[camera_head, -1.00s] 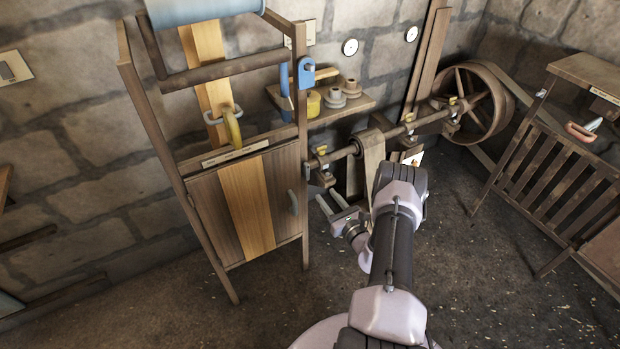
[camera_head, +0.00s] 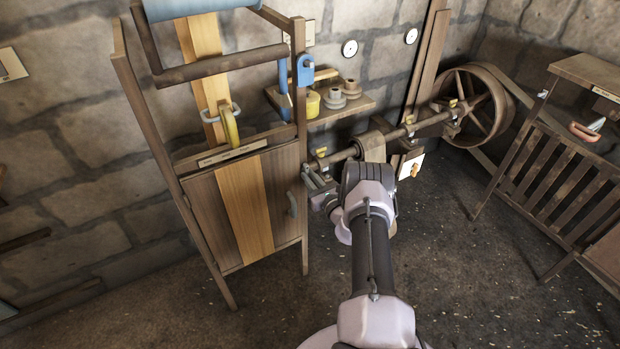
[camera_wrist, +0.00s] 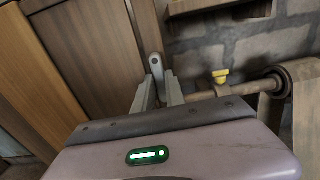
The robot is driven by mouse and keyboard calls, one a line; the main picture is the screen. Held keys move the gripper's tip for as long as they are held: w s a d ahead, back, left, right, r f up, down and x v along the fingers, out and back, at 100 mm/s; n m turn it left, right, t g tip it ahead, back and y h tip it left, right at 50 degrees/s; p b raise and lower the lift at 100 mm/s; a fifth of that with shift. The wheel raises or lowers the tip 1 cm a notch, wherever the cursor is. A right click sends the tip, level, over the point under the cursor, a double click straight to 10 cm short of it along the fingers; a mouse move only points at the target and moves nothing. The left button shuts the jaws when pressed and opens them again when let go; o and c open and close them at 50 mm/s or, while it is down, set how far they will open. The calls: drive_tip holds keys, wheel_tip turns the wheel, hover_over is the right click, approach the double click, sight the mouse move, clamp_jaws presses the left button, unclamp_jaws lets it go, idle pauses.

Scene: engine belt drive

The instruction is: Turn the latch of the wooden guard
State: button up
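The wooden guard (camera_head: 245,215) is a panelled door with a light central stripe, in a tall wooden frame at centre left in the head view. Its panels also fill the left of the wrist view (camera_wrist: 85,50). A small grey latch (camera_wrist: 156,64) with a round pivot at its top stands upright by the guard's right post. My gripper (camera_head: 311,180) is beside that post. In the wrist view, its two fingers (camera_wrist: 160,82) stand apart, with the latch in line between their tips. The latch's lower end is hidden, and I cannot tell whether the fingers touch it.
A horizontal shaft (camera_head: 400,133) with yellow-topped bearings runs right of the post to a large spoked wheel (camera_head: 483,105). A grey handle (camera_head: 292,203) is on the door. A shelf (camera_head: 345,108) with pulleys is above. A slatted wooden panel (camera_head: 545,165) stands right, and open floor lies between.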

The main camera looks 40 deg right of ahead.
clamp_jaws()
drive_tip(key=shift+f+n+b, duration=0.1)
drive_tip(key=shift+n+b, duration=4.7)
drive_tip(key=shift+n, duration=4.1)
drive_tip(key=o, duration=0.7)
unclamp_jaws()
